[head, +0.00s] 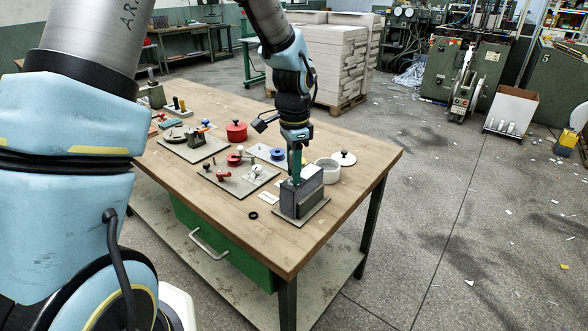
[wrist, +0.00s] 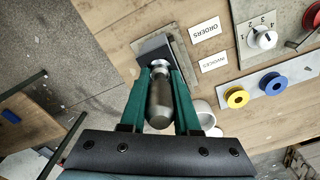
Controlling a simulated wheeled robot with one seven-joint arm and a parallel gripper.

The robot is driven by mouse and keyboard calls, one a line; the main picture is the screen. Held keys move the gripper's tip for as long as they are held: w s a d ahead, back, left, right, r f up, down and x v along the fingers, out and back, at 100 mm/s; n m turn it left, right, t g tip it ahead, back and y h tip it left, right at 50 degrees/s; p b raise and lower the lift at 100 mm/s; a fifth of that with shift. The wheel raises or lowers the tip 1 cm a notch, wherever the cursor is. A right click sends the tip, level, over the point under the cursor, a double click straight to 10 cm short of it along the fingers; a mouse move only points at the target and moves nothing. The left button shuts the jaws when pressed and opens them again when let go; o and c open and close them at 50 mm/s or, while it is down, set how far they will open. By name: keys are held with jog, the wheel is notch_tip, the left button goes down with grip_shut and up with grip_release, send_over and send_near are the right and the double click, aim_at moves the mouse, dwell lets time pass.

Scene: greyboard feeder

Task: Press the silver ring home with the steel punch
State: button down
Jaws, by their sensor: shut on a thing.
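My gripper (wrist: 160,92) is shut on the steel punch (wrist: 159,100), a dark grey rounded handle between its green fingers in the wrist view. The punch's far end points at the dark block (wrist: 150,42). A bright silver round part, perhaps the silver ring (wrist: 159,64), shows at that end; whether the punch touches it I cannot tell. In the head view my gripper (head: 296,172) is just over the top of the grey block (head: 309,194), which stands on a flat base plate near the table's front right corner. The punch and ring are not clear there.
A black ring (head: 253,215) lies on the wooden table (head: 225,205) left of the block. A white round container (head: 328,171) stands close behind it. A dial plate (wrist: 285,22), blue and yellow spools (wrist: 236,97), and label cards (wrist: 205,29) are nearby. The front right corner is clear.

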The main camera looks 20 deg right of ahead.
jog(key=shift+r+p, duration=2.7)
jog(key=shift+r, duration=0.75)
